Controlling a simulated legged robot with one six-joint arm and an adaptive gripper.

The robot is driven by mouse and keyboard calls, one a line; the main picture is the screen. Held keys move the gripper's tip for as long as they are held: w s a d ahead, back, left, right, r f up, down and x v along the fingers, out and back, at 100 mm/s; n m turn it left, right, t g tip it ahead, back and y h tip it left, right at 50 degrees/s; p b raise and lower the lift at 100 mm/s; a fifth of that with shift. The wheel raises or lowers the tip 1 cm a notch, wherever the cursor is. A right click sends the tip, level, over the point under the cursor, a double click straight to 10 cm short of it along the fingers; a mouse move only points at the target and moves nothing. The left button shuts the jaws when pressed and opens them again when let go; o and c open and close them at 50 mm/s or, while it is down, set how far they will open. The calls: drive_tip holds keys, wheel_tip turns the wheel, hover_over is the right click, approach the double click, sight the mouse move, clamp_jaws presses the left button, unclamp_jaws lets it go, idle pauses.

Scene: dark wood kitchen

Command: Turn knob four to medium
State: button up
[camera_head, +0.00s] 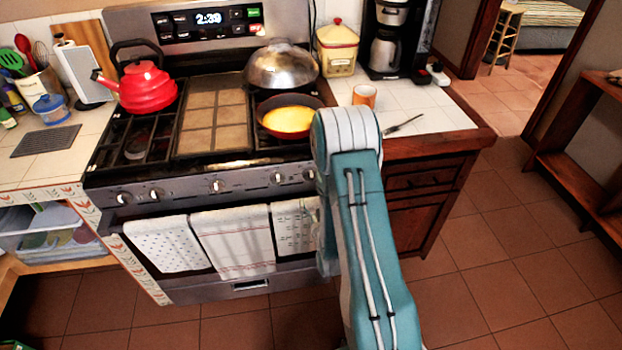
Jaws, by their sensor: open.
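The stove (205,190) has a row of several round silver knobs along its front panel. Counting from the left, knob four (277,177) sits right of the centre knob (216,186) and just left of the rightmost visible knob (308,174). Its pointer is too small to read. My teal arm rises in front of the stove's right end, close to the rightmost visible knob. My gripper is not visible, hidden behind the arm or out of frame, so I cannot tell its place relative to knob four.
A red kettle (146,88) stands on the left burners. A pan (288,118) with yellow contents and a domed lid (281,66) are on the right. Towels (234,240) hang below the knobs. The tiled floor at right is clear.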

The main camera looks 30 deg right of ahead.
sight(311, 179)
drive_tip(key=x, duration=0.8)
drive_tip(key=shift+w, duration=0.25)
drive_tip(key=c, duration=1.1)
